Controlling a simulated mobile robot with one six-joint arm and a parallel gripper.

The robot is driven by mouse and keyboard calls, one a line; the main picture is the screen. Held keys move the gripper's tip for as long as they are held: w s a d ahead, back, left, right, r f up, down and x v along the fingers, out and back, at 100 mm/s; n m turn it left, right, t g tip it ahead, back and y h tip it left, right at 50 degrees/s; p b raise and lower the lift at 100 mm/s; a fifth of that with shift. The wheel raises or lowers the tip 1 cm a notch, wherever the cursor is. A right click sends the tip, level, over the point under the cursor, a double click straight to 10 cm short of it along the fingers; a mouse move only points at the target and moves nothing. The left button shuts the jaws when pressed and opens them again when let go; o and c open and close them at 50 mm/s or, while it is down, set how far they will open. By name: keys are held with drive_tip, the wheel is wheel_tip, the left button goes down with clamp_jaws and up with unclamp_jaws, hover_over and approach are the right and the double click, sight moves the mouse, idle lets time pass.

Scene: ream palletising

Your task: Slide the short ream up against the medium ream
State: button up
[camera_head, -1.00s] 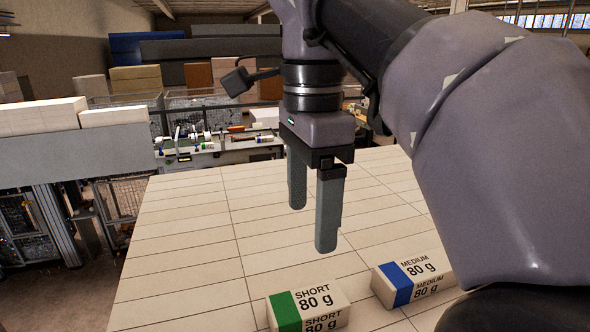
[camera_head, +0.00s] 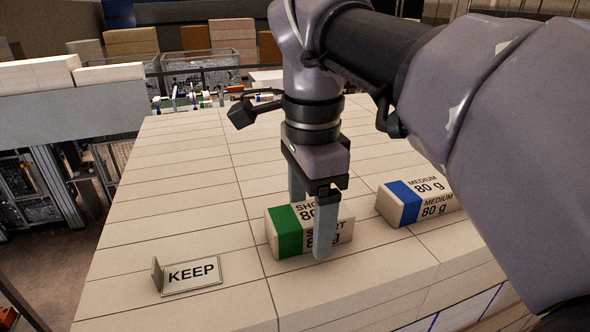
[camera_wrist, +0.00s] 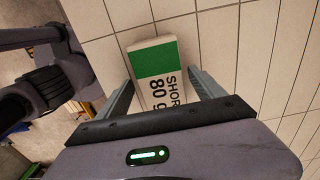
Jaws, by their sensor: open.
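The short ream (camera_head: 285,232), white with a green band and "SHORT 80 g", lies on the tiled top of the pallet load. It also shows in the wrist view (camera_wrist: 153,62). The medium ream (camera_head: 403,203), white with a blue band, lies to its right, with a clear gap between them; my arm covers its right end. My gripper (camera_head: 310,228) is open and points down at the short ream, one finger in front and one behind. In the wrist view my gripper (camera_wrist: 161,80) has a finger on either side of the ream, with no clear contact.
A small "KEEP" sign (camera_head: 190,275) stands on the load left of the short ream. The front edge of the load (camera_head: 350,312) is close to the reams. The surface behind and left (camera_head: 185,190) is bare.

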drive_tip(key=shift+w+f, duration=0.1)
drive_tip(key=shift+w, duration=0.15)
drive_tip(key=shift+s, duration=0.2)
drive_tip(key=c, duration=0.9)
clamp_jaws()
drive_tip(key=shift+p, duration=0.3)
drive_tip(key=shift+w+d+p, duration=0.15)
drive_tip(key=shift+w+d, duration=0.05)
drive_tip(key=shift+d, duration=0.5)
drive_tip(key=shift+w+d+p, duration=0.2)
drive_tip(key=shift+w+d, duration=0.05)
drive_tip(key=shift+d, duration=0.45)
drive_tip(key=shift+w+d+p, duration=0.15)
drive_tip(key=shift+w+d, duration=0.05)
drive_tip(key=shift+d, duration=0.5)
drive_tip(key=shift+d, duration=0.2)
drive_tip(key=shift+w+d+p, duration=0.2)
drive_tip(key=shift+d+p, duration=0.15)
drive_tip(key=shift+d, duration=0.35)
drive_tip(key=shift+d, duration=0.15)
